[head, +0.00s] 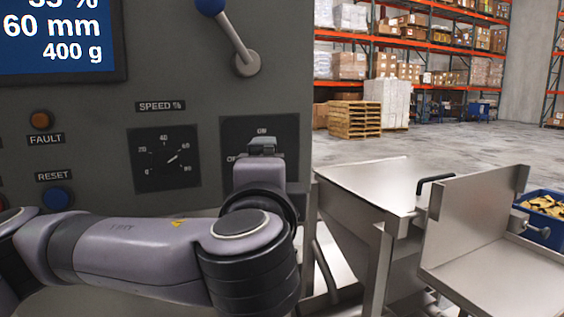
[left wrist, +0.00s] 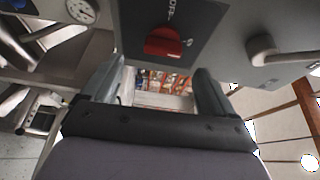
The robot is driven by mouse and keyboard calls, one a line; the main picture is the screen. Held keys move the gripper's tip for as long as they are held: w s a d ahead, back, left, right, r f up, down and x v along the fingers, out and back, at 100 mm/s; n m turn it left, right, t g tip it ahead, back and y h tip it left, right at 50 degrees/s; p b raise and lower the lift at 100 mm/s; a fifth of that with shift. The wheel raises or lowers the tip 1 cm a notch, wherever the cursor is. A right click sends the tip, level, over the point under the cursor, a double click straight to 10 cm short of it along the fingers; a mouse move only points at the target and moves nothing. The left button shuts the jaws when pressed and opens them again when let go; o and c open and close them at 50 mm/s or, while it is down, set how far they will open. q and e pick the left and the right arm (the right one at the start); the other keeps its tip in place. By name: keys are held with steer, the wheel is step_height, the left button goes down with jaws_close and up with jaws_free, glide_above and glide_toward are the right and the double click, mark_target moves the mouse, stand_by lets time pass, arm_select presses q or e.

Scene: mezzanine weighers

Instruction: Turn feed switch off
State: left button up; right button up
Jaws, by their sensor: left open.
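The switch plate (head: 285,133) is a dark square on the grey panel in the head view. Its ON label shows at the top, and an OFF label is partly covered by my left gripper (head: 262,147). The knob is hidden there behind the gripper. In the left wrist view a red knob (left wrist: 165,42) sits on the dark plate (left wrist: 207,15). My left gripper (left wrist: 160,78) is open, with its two fingers apart and nothing between them. The red knob appears just beyond the fingertips, roughly between them. I cannot tell whether they touch it. My right gripper is not in view.
Left of the plate are a speed dial (head: 165,158), an orange fault lamp (head: 40,120) and a blue reset button (head: 56,198). A blue-knobbed lever (head: 235,42) sticks out above. A steel hopper (head: 375,185) and blue bin (head: 545,215) stand to the right.

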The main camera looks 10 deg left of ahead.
arm_select(q)
steer(key=w+a+p, duration=0.1)
steer(key=w+p, duration=0.1)
steer(key=w, duration=0.5)
steer(key=shift+a+r, duration=0.15)
steer(key=shift+a, duration=0.1)
steer(key=c, duration=1.1)
steer(key=shift+o, duration=0.2)
